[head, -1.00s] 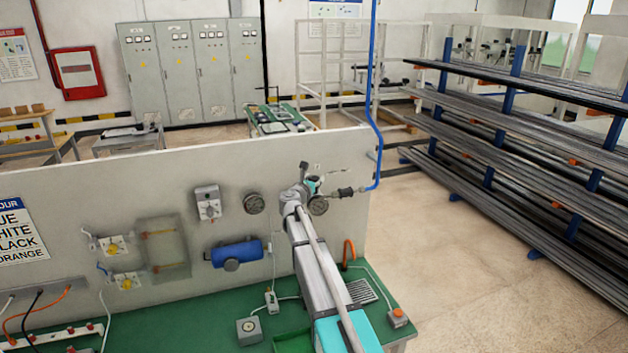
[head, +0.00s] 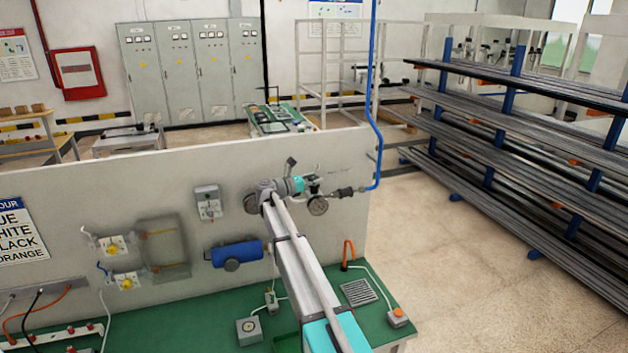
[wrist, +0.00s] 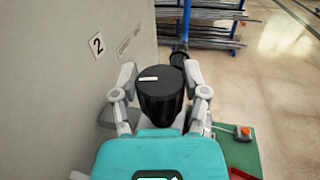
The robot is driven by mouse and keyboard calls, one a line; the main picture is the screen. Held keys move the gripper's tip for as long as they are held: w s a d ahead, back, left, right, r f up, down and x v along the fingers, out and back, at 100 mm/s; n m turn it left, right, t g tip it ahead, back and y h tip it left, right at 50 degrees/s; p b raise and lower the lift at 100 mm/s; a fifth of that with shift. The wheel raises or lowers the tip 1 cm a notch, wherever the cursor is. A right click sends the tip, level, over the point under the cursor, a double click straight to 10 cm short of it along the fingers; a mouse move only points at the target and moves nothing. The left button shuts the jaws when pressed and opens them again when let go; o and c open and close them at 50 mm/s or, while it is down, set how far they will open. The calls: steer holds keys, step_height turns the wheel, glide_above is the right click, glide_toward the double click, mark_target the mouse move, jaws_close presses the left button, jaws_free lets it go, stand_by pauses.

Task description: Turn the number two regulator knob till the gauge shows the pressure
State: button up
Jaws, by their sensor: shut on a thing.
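The black regulator knob (wrist: 162,88) fills the middle of the wrist view, with a short white mark on its top lying nearly level. A plate with the number 2 (wrist: 97,45) is on the panel to its left. My gripper (wrist: 160,92) has one finger on each side of the knob and is shut on it. In the head view my gripper (head: 312,183) is at the right part of the panel. A round gauge (head: 318,206) hangs just below it; its reading is too small and dark to tell. The knob is largely hidden by my gripper there.
A round dark fitting (head: 250,203) on the panel is partly covered by my wrist. A blue hose (head: 372,120) runs to a coupling right of the gauge. A blue cylinder (head: 235,254) and a grey switch box (head: 208,203) are to the left. The green bench (head: 185,320) is below.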

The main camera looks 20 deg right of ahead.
steer(key=shift+g, duration=0.3)
steer(key=o, duration=1.2)
steer(key=shift+c, duration=0.2)
steer(key=shift+a, duration=0.15)
steer(key=v, duration=1.1)
steer(key=shift+a, duration=0.4)
steer(key=shift+f, duration=0.1)
